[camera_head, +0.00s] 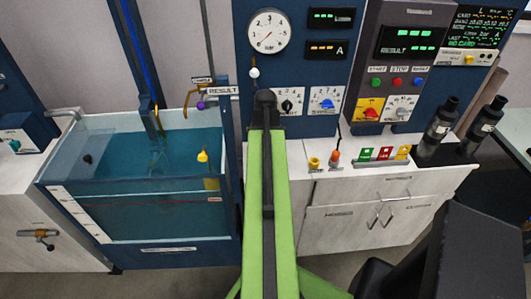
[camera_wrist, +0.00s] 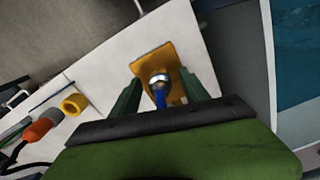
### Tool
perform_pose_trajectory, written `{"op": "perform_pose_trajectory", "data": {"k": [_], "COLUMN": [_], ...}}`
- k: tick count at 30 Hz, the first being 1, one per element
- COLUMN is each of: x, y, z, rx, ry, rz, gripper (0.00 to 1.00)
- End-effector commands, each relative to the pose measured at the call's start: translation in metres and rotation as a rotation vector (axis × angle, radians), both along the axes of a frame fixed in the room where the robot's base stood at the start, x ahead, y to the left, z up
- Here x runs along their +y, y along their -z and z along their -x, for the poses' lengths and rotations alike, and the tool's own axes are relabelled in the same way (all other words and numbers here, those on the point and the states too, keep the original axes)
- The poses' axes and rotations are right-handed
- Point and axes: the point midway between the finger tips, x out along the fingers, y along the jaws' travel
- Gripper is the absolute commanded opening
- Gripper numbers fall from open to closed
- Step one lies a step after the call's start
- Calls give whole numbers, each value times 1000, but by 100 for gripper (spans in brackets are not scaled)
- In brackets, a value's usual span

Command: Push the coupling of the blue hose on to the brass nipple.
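In the wrist view, my gripper (camera_wrist: 160,88) has two dark green fingers standing apart. A blue hose end (camera_wrist: 160,98) with a silvery coupling (camera_wrist: 158,79) shows between them, with a visible gap on each side. The coupling lies in front of a yellow-brown plate or bracket (camera_wrist: 152,61). No brass nipple can be clearly made out; I cannot tell whether the coupling sits on one. In the head view, my green arm reaches towards the bench and its dark end (camera_head: 265,98) hides the fingers and coupling.
A water tank (camera_head: 140,225) stands left of my arm. A yellow socket (camera_head: 314,163) and an orange plug (camera_head: 335,156) are on the white bench right of it; the socket also shows in the wrist view (camera_wrist: 74,104). Two black cylinders (camera_head: 437,130) (camera_head: 482,128) stand further right.

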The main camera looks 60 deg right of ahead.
Motion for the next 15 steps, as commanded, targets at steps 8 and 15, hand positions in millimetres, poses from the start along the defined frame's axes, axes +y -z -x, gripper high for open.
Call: {"op": "perform_pose_trajectory", "data": {"k": [8,15], "x": [0,0], "y": [-4,-38], "z": [0,0], "rx": [0,0], "ry": [0,0], "rz": [0,0], "gripper": [54,54]}}
